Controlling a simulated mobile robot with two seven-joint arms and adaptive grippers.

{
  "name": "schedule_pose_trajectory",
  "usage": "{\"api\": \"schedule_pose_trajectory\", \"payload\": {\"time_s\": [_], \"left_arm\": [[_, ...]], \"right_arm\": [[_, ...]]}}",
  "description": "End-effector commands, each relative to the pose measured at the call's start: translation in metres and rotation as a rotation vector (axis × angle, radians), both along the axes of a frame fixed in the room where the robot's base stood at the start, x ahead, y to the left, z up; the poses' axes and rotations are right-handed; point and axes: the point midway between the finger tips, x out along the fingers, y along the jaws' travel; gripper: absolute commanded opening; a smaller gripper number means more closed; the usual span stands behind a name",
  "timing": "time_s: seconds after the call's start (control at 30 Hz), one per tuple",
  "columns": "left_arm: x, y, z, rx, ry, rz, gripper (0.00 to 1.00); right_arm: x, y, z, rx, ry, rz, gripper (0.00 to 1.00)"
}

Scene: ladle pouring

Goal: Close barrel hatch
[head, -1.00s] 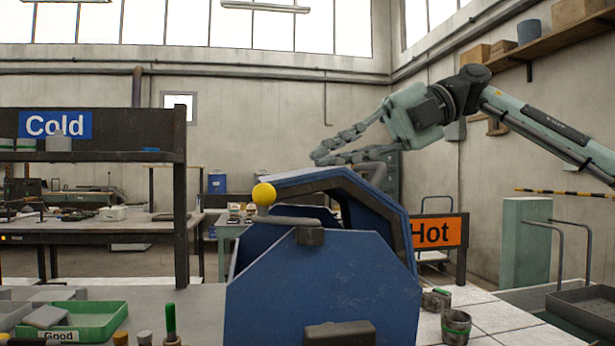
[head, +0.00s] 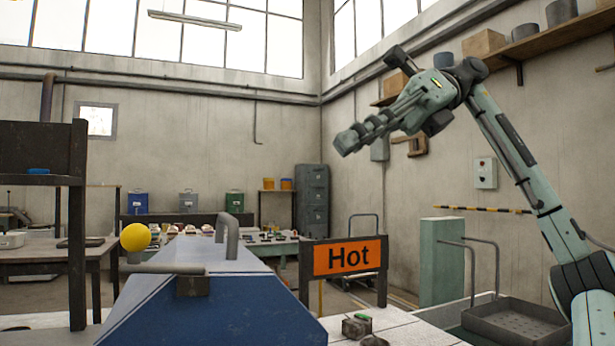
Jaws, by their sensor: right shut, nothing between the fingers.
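The blue barrel (head: 225,318) stands at the bottom, left of centre, its lower part cut off by the frame. Its hatch (head: 210,252) lies over the top with a grey bar handle (head: 231,240) standing up from it. No opening shows from this side; the far edge of the hatch is hidden. A lever with a yellow ball (head: 135,237) sticks out to the left of the barrel. My right gripper (head: 348,142) is shut and empty, raised high to the right of the barrel and well clear of it. My left gripper is not in view.
An orange "Hot" sign (head: 347,257) stands just right of the barrel, below my right gripper. Small metal cups (head: 356,325) sit on the pale table at the front. A dark tray (head: 510,328) lies at the right. A dark shelf post (head: 78,230) stands at the left.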

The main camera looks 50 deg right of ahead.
Motion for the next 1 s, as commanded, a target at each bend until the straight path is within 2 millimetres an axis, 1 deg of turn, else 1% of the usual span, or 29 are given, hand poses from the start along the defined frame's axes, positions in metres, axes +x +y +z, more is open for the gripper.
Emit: {"api": "schedule_pose_trajectory", "payload": {"time_s": [0.03, 0.1, 0.2, 0.33, 0.47, 0.57, 0.7, 0.87, 0.9, 1.0], "left_arm": [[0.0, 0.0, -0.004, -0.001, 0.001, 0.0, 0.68], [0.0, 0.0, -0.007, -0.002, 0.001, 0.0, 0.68], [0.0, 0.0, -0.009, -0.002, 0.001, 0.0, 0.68], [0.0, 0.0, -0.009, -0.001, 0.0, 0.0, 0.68], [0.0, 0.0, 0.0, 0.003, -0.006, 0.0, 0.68], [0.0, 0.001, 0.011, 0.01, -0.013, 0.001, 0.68], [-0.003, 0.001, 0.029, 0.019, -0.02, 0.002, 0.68], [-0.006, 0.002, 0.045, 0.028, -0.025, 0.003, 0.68], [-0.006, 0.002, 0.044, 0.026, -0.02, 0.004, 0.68], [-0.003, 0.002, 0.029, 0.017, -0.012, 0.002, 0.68]], "right_arm": [[-0.011, -0.003, 0.001, -0.052, -0.1, 0.058, 0.0], [-0.022, -0.007, 0.001, -0.119, -0.209, 0.125, 0.0], [-0.032, -0.012, 0.0, -0.18, -0.309, 0.184, 0.0], [-0.035, -0.011, -0.003, -0.21, -0.355, 0.214, 0.0], [-0.029, 0.0, -0.011, -0.212, -0.356, 0.218, 0.0], [-0.021, 0.015, -0.021, -0.212, -0.356, 0.217, 0.0], [-0.008, 0.039, -0.035, -0.21, -0.354, 0.216, 0.0], [0.006, 0.064, -0.05, -0.21, -0.354, 0.215, 0.0], [0.01, 0.071, -0.046, -0.211, -0.353, 0.215, 0.0], [0.017, 0.084, -0.044, -0.21, -0.353, 0.215, 0.0]]}}
